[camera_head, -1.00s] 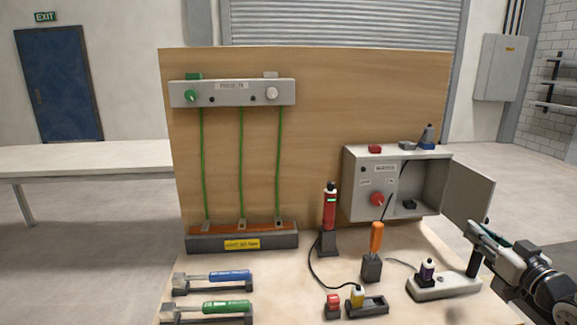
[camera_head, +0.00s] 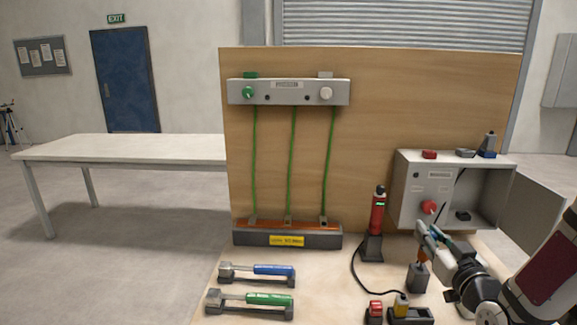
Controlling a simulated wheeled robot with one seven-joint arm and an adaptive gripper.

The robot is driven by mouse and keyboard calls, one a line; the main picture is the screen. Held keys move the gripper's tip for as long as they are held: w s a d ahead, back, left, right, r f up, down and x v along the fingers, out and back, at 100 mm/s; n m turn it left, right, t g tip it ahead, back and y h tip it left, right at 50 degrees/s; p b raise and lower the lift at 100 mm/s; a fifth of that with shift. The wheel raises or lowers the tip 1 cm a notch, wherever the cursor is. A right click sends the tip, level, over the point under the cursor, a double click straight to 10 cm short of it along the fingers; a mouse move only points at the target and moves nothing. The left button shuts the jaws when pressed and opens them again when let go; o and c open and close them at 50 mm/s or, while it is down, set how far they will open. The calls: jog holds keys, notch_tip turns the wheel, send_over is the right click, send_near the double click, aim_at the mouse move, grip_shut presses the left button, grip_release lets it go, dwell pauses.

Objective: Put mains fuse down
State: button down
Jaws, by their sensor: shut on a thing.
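My gripper (camera_head: 425,236) is shut, in front of the open grey box and above the orange-handled tool. The mains fuse in its jaws is small and mostly hidden by the fingers, so I cannot make out its shape. The grey box (camera_head: 410,213) has a red rotary knob (camera_head: 428,207) on its front, an open compartment on the right with a dark block (camera_head: 463,215) inside, and its door (camera_head: 532,214) swung open to the right. My gripper appears apart from the bench surface.
On the box top are a red block (camera_head: 429,154), a grey block (camera_head: 459,153) and a blue one (camera_head: 488,146). A red tester (camera_head: 378,215) and the orange-handled tool's holder (camera_head: 418,279) stand nearby. Blue (camera_head: 273,270) and green (camera_head: 270,299) handled tools lie left. Bare bench (camera_head: 325,285) lies between.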

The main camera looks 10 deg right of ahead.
jog(key=w+a, duration=0.4)
jog(key=a, duration=0.3)
jog(key=w+a+r+n+y+p, duration=0.1)
jog(key=w+a, duration=0.4)
jog(key=a, duration=0.3)
jog(key=w+a+y+p, duration=0.1)
jog(key=w+a, duration=0.4)
jog(key=a, duration=0.2)
jog(key=shift+a+r, duration=0.35)
jog(key=shift+a, duration=0.05)
jog(key=shift+d, duration=0.1)
